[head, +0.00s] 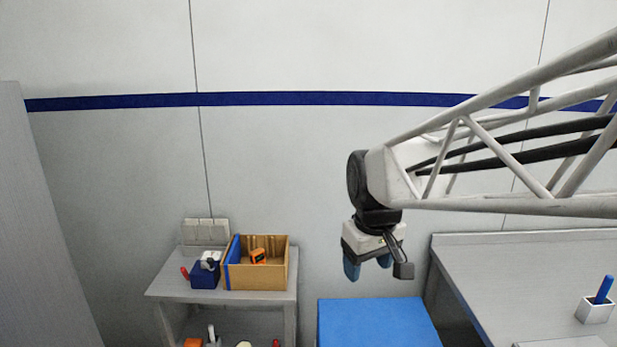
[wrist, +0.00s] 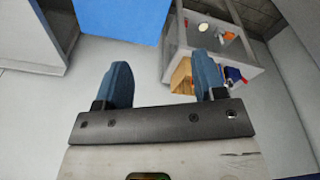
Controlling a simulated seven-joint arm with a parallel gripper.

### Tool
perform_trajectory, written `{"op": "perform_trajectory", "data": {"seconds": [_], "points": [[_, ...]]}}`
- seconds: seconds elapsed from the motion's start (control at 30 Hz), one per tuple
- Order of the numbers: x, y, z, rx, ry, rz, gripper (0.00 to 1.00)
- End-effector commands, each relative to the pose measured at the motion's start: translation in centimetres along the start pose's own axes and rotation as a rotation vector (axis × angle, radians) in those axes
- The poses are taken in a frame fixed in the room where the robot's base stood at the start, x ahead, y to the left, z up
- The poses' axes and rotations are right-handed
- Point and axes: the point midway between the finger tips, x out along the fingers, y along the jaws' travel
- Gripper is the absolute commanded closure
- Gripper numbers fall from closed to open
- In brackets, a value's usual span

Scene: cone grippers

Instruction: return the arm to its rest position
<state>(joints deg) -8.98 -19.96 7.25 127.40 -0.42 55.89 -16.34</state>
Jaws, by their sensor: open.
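My gripper (head: 367,266) hangs from the end of my white lattice arm, in front of the wall and above the blue-topped block (head: 375,322) in the head view. Its two blue fingers point down and stand apart with nothing between them. The blue block (wrist: 120,15) is at the top of that view, apart from the fingers.
A grey shelf unit (head: 170,288) at the left bears a cardboard box (head: 260,280) with an orange item inside, and a small blue bin (head: 205,275). A grey table (head: 520,262) at the right bears a white holder (head: 595,311) with a blue object in it.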

Motion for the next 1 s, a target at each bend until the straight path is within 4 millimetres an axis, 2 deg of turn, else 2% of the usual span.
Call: {"op": "perform_trajectory", "data": {"seconds": [0.03,0.2,0.6,0.8,1.0], "points": [[-0.2,0.2,1.6,0.033,0.006,0.004,0.36],[-0.1,0.4,6.3,0.139,0.019,0.015,0.36],[1.2,-0.2,16.4,0.38,0.051,0.037,0.36],[1.9,-0.6,18.9,0.448,0.06,0.043,0.36],[2.1,-0.7,19.6,0.464,0.062,0.044,0.36]]}}
